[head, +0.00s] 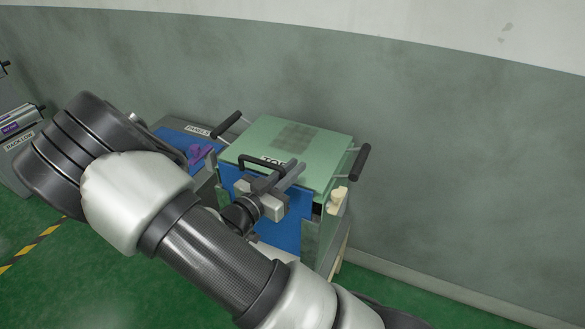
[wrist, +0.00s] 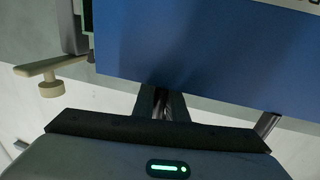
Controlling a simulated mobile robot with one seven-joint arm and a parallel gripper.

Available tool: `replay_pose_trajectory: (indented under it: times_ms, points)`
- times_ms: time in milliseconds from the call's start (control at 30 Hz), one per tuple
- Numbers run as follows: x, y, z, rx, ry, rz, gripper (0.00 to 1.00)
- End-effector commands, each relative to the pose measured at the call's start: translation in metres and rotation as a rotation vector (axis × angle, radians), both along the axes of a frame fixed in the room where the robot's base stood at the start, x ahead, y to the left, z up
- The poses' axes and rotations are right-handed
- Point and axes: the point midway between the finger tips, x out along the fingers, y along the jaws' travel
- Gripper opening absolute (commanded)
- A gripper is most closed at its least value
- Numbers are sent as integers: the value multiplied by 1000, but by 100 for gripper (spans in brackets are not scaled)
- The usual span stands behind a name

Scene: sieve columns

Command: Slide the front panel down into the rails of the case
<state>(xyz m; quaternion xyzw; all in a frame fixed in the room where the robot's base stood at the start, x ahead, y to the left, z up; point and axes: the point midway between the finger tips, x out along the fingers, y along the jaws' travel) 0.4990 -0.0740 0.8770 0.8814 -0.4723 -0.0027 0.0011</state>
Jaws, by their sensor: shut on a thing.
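My gripper (head: 284,178) is in front of the panel's upper part, shut, apparently on the panel. A black handle (head: 262,162) shows just above it. In the wrist view, my fingers (wrist: 160,104) meet the panel's near edge. The rails and the panel's lower edge are hidden, so I cannot tell how far it is seated.
A blue surface (head: 172,138) with a label reading PANELS and a purple item (head: 201,153) lies left of the case. A beige latch (head: 338,197) sits on the case's right side; a beige part (wrist: 50,78) shows in the wrist view. A wall stands close behind.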

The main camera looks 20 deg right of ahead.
Motion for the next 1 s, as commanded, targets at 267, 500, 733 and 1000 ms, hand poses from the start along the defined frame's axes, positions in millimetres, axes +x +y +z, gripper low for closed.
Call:
replay_pose_trajectory:
  times_ms: [267, 500, 733, 1000]
  points:
    - [0, 0, -11, -1, -3, -1, 0]
    - [0, 0, -13, -1, -3, -1, 0]
    - [0, 0, -10, -1, -3, 0, 0]
    - [0, 0, -10, -1, -3, 0, 15]
